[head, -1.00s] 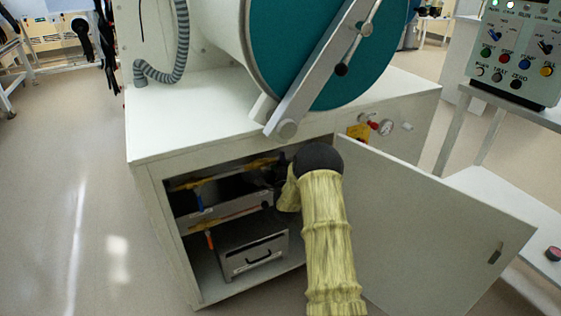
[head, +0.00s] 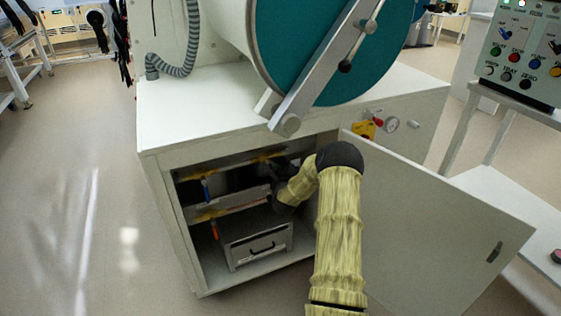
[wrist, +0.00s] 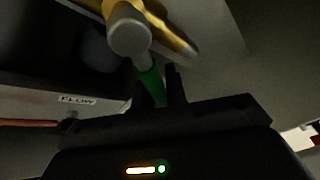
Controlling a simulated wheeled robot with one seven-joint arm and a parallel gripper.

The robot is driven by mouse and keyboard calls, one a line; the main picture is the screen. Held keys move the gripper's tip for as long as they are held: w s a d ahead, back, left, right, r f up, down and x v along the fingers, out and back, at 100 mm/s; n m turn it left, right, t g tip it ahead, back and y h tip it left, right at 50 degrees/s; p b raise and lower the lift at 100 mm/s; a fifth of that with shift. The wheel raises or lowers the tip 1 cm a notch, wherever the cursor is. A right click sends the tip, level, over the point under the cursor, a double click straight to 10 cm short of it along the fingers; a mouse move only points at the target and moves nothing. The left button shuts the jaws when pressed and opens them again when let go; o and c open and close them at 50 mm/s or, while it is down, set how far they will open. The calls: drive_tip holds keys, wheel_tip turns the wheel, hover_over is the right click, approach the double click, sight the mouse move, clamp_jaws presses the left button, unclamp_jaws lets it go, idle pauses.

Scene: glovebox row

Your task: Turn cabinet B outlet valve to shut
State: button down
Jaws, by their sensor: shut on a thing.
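In the wrist view, a green valve handle (wrist: 152,82) on a grey round stem (wrist: 128,38) stands between the two dark fingers of my gripper (wrist: 157,90). My gripper is shut on this handle. A yellow pipe (wrist: 170,32) runs behind the stem. In the head view, my gripper reaches into the open cabinet (head: 170,225), and my own arm hides the held handle. A blue valve handle (head: 206,190) and an orange-red one (head: 214,230) hang at the left inside. No label naming the held valve is readable.
The open cabinet door (head: 430,220) stands to the right of my arm. A silver box (head: 255,246) with a black handle sits on the cabinet floor. A "FLOW" label (wrist: 77,100) shows in the wrist view. The floor at left is clear.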

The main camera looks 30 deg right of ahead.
drive_tip(key=a+f+m+g+y+p, duration=0.1)
drive_tip(key=a+f+m+y+p, duration=0.1)
drive_tip(key=a+m+y, duration=0.3)
drive_tip(key=shift+w+a+f+m+g, duration=0.35)
drive_tip(key=shift+a+f+m, duration=0.35)
drive_tip(key=shift+m, duration=0.8)
drive_tip(key=shift+d+f, duration=0.1)
drive_tip(key=shift+f, duration=0.05)
drive_tip(key=c, duration=1.4)
unclamp_jaws()
drive_tip(key=shift+c, duration=0.2)
drive_tip(key=shift+s, duration=0.1)
drive_tip(key=p+v, duration=0.4)
drive_tip(key=v, duration=1.3)
drive_tip(key=shift+r, duration=0.25)
